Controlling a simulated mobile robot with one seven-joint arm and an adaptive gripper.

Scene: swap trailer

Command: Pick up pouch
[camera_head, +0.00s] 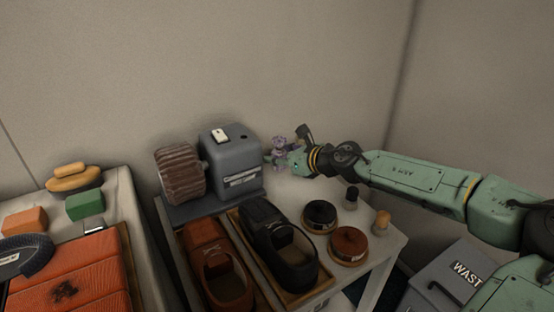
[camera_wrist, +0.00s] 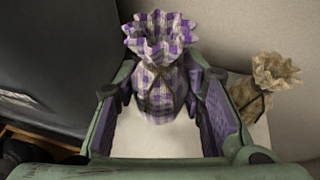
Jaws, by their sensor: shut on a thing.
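A purple and white checked pouch (camera_wrist: 160,85) with a frilled top and a dark tie stands upright between the fingers of my gripper (camera_wrist: 162,112) in the wrist view. My gripper is shut on it, one finger on each side. In the head view the pouch (camera_head: 280,145) is small, beside the grey machine, at the tip of my gripper (camera_head: 284,158). A second, tan pouch (camera_wrist: 264,84) stands just outside the right finger in the wrist view. I cannot tell whether the held pouch touches the table.
A grey machine with a brush roller (camera_head: 232,160) stands close left of my gripper. Shoes in trays (camera_head: 278,240), two round tins (camera_head: 349,244) and small bottles fill the table (camera_head: 385,255) front. A wall stands behind. A waste bin (camera_head: 450,275) is at right.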

